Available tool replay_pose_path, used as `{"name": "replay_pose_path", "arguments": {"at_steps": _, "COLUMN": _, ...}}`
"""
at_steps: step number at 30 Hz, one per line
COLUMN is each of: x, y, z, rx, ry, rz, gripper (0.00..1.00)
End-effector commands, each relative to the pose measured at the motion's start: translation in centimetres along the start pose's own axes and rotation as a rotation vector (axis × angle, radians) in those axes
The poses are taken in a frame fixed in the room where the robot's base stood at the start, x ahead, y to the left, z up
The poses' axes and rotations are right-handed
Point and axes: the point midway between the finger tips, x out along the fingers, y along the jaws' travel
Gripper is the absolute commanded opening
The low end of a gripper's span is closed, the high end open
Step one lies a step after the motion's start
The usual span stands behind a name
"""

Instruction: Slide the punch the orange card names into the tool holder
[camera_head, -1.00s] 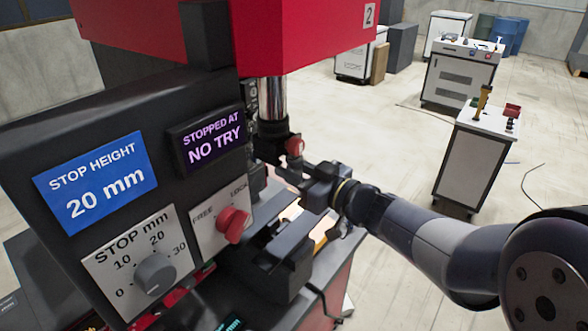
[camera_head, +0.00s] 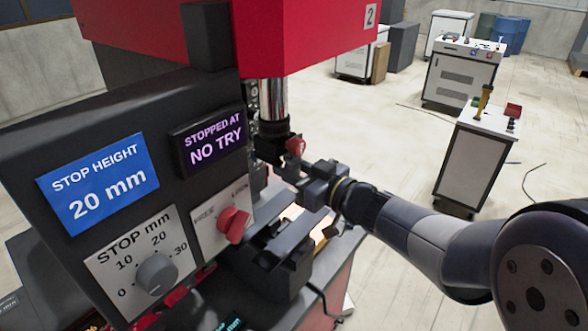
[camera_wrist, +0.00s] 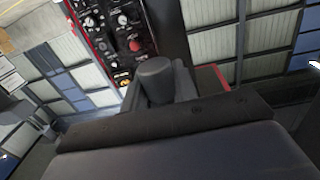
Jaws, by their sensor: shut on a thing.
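The tool holder (camera_head: 274,132) is the dark block at the lower end of the bright ram (camera_head: 273,98), with a red knob (camera_head: 295,146) on its side. My gripper (camera_head: 297,182) is just below and to the right of the holder, above the press bed. It is shut on a dark grey cylindrical punch, whose round end (camera_wrist: 156,72) shows in the wrist view. In the head view the punch is too small and dark to make out, and I cannot tell whether it touches the holder. I do not see the orange card.
The press panel has a blue sign (camera_head: 97,183) reading 20 mm, a display (camera_head: 211,143) reading NO TRY, a stop dial (camera_head: 157,275) and a red FREE/LOCK knob (camera_head: 233,223). A dark vise-like block (camera_head: 268,258) lies below my gripper. A white cart (camera_head: 468,160) stands at right.

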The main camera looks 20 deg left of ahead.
Motion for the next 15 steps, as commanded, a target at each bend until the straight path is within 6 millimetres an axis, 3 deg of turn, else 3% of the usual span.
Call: {"name": "replay_pose_path", "arguments": {"at_steps": 15, "x": 1.3, "y": -0.1, "z": -0.1, "rx": 0.000, "ry": 0.002, "rz": 0.000, "gripper": 0.00}}
